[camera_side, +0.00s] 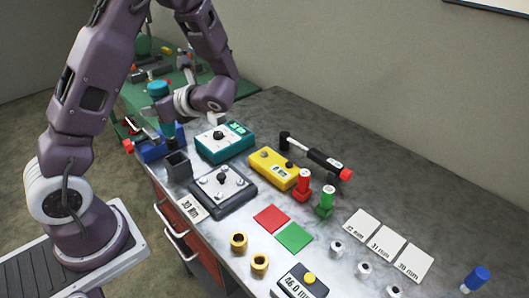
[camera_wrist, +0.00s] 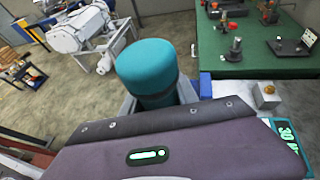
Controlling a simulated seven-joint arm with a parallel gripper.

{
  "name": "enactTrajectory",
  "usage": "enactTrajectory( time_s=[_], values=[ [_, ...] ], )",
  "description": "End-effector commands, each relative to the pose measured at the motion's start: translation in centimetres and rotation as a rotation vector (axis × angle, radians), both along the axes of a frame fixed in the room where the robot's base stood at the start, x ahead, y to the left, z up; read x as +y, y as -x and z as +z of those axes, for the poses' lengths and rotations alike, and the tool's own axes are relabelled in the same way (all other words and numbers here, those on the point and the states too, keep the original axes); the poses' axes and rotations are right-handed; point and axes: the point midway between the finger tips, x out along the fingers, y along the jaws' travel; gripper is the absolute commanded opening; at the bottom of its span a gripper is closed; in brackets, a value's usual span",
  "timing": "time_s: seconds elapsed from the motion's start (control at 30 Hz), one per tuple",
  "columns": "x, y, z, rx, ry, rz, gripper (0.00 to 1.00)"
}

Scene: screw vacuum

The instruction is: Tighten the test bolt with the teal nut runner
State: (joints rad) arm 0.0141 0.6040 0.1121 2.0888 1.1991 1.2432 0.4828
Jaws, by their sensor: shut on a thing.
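The teal nut runner (camera_side: 158,89) is in my gripper (camera_side: 170,101), which is shut on it. It is roughly upright, with its round teal top above the fingers and a darker lower part below. In the wrist view the teal top (camera_wrist: 147,68) stands between my fingers (camera_wrist: 160,100). A teal box with a lit display (camera_side: 225,143) stands to the right of the tool on the bench. A small brass-coloured bolt-like head (camera_wrist: 267,88) shows near its display in the wrist view. I cannot tell whether this is the test bolt. The tool's lower tip is not clear.
A blue vise (camera_side: 152,149) and an empty dark square holder (camera_side: 177,166) stand near the tool. The back right bench is clear.

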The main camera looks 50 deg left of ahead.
Motion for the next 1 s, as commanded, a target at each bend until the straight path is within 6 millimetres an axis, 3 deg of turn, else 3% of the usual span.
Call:
enactTrajectory(
  time_s=[0.3, 0.43, 0.67, 0.8, 0.9, 1.0],
  values=[
    [0.0, -0.1, 0.0, -0.001, -0.001, -0.003, 0.0],
    [-0.5, -1.9, -0.1, -0.005, 0.004, -0.058, 0.0],
    [-3.8, -10.3, -0.4, -0.011, 0.022, -0.321, 0.0],
    [-7.6, -16.3, -0.1, -0.011, 0.021, -0.526, 0.0],
    [-10.4, -19.7, 0.2, -0.007, 0.014, -0.65, 0.0],
    [-12.4, -21.8, 0.5, -0.004, 0.005, -0.733, 0.0]
  ],
)
